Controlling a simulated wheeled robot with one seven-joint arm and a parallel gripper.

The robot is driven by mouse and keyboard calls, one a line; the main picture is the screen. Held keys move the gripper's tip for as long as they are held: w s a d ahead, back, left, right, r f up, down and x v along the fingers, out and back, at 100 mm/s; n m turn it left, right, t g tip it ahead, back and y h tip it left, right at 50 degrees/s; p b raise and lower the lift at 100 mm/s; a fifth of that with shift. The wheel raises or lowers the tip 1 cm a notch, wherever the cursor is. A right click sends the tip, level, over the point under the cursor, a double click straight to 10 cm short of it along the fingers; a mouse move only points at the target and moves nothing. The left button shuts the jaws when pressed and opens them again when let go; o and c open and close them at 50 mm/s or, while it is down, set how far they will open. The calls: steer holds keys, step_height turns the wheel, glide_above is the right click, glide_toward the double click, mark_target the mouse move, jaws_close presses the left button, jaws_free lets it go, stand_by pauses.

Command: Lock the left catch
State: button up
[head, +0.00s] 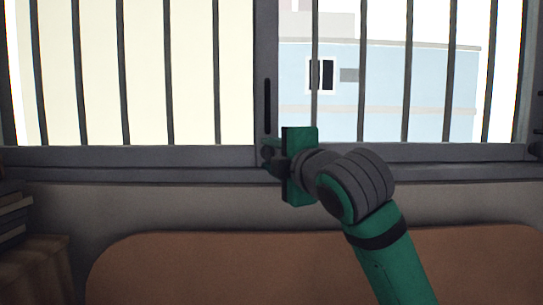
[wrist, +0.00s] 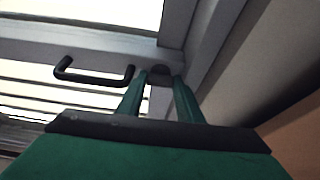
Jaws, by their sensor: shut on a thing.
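The left catch (wrist: 159,74) is a small dark rounded piece at the foot of the window's middle upright. My gripper (wrist: 158,82) has its two green fingers on either side of it, and the jaws are closed on it. In the head view my gripper (head: 268,154) reaches the bottom of the middle upright, and the fingers and wrist hide most of the catch there. How far the catch is turned cannot be told.
A black handle (wrist: 95,72) sits on the upright near the catch; it also shows in the head view (head: 267,95). Several vertical bars (head: 363,80) cross the window. A brown rounded furniture back (head: 200,268) stands below the sill. Books (head: 14,215) are stacked at left.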

steer(key=o, duration=1.1)
steer(key=shift+f, duration=0.1)
